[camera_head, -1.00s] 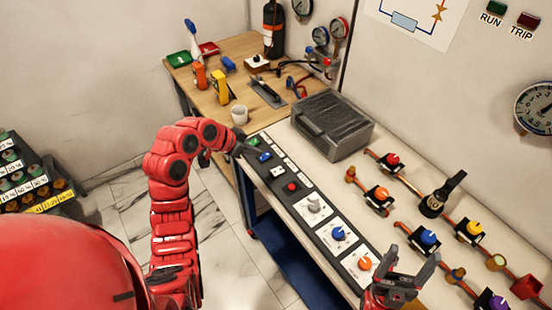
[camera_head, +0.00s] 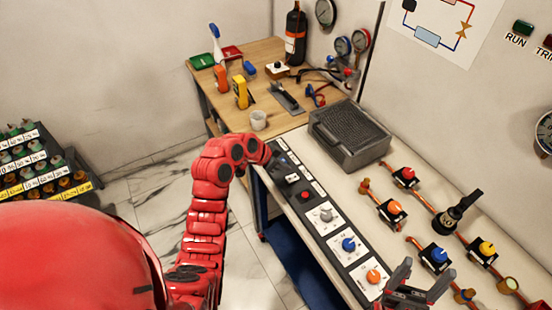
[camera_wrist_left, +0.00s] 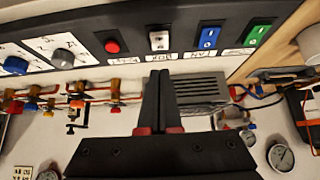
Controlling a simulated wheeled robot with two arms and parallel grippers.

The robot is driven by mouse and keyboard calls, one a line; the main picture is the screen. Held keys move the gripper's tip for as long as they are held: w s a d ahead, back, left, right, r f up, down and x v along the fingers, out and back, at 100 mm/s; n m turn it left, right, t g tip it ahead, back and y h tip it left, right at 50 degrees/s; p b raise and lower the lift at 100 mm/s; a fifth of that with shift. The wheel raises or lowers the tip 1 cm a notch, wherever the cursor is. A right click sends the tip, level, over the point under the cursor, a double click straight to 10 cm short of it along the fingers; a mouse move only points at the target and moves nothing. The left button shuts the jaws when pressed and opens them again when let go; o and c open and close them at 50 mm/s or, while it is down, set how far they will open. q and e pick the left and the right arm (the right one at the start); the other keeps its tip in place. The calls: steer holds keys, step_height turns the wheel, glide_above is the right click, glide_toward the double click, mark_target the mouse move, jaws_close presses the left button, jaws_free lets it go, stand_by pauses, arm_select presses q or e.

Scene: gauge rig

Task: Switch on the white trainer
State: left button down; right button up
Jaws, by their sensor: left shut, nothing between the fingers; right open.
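The dark control panel carries a white switch (camera_head: 292,179), which also shows in the left wrist view (camera_wrist_left: 158,40) between a red button (camera_wrist_left: 112,46) and a blue rocker switch (camera_wrist_left: 209,37). A green rocker switch (camera_wrist_left: 256,35) is beyond the blue one; the arm hides it in the head view. The small labels are not readable. My left gripper (camera_wrist_left: 160,75) is shut and empty, its tips pointing toward the white switch in the wrist view; contact cannot be told. In the head view it is mostly hidden behind its wrist. My right gripper (camera_head: 425,272) is open and empty near the orange knob.
The panel also has a grey knob (camera_head: 325,214), a blue knob (camera_head: 348,244) and an orange knob (camera_head: 373,276). A dark grey ribbed case (camera_head: 350,135) stands behind it. Copper pipes with coloured valves run at the right. A wooden table (camera_head: 230,115) holds a white cup (camera_head: 258,119) and tools.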

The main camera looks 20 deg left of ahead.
mark_target(291, 178)
arm_select(q)
steer(key=f, duration=0.1)
steer(key=f+p, duration=0.2)
steer(key=shift+w+d+f, duration=0.3)
steer(key=shift+w, duration=0.1)
steer(key=shift+a+f, duration=0.1)
steer(key=shift+f, duration=0.8)
